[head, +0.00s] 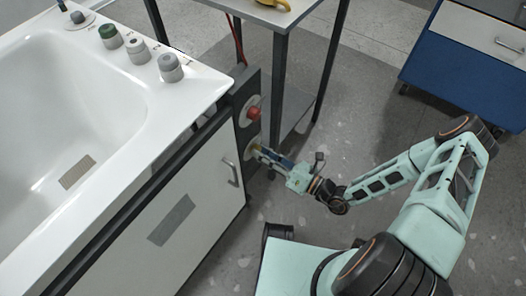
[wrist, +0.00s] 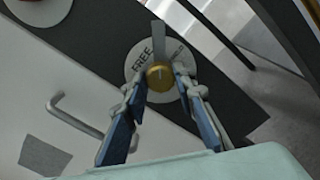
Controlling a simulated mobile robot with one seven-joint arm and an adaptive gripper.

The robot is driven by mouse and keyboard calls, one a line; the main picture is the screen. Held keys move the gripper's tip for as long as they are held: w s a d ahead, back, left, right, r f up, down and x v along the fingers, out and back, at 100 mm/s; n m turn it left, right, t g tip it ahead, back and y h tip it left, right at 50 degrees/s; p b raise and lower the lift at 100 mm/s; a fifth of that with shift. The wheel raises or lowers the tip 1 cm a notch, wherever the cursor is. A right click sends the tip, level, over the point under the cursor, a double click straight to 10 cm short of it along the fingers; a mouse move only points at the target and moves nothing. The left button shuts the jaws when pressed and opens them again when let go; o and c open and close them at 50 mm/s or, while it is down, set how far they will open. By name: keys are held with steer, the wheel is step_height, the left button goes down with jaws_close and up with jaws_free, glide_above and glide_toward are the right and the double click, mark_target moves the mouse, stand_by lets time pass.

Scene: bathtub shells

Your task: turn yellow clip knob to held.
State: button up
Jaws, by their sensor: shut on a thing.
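The yellow clip knob (wrist: 159,76) sits on a round pale dial plate (wrist: 137,55) on a dark panel. A grey bar (wrist: 158,36) shows just above the knob, between the word FREE on the left and a second, hard-to-read word on the right. My gripper (wrist: 160,85) is shut on the knob, with one finger at each side. In the head view my gripper (head: 262,155) reaches the lower dial on the side panel; the knob (head: 256,149) is mostly hidden there.
A red knob (head: 254,113) is above it on the dark panel (head: 240,98). A white cabinet door with a handle (head: 232,173) is to the left, under the bathtub shell (head: 150,110). A table (head: 262,14) stands behind. A blue cabinet (head: 450,75) is at right, with open floor between.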

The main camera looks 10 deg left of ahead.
steer(key=shift+f+m, duration=0.1)
steer(key=shift+m, duration=4)
steer(key=o, duration=1.2)
steer(key=shift+c, duration=0.2)
steer(key=shift+d, duration=0.15)
steer(key=v, duration=1.1)
steer(key=shift+s+d, duration=0.2)
steer(key=shift+d, duration=0.15)
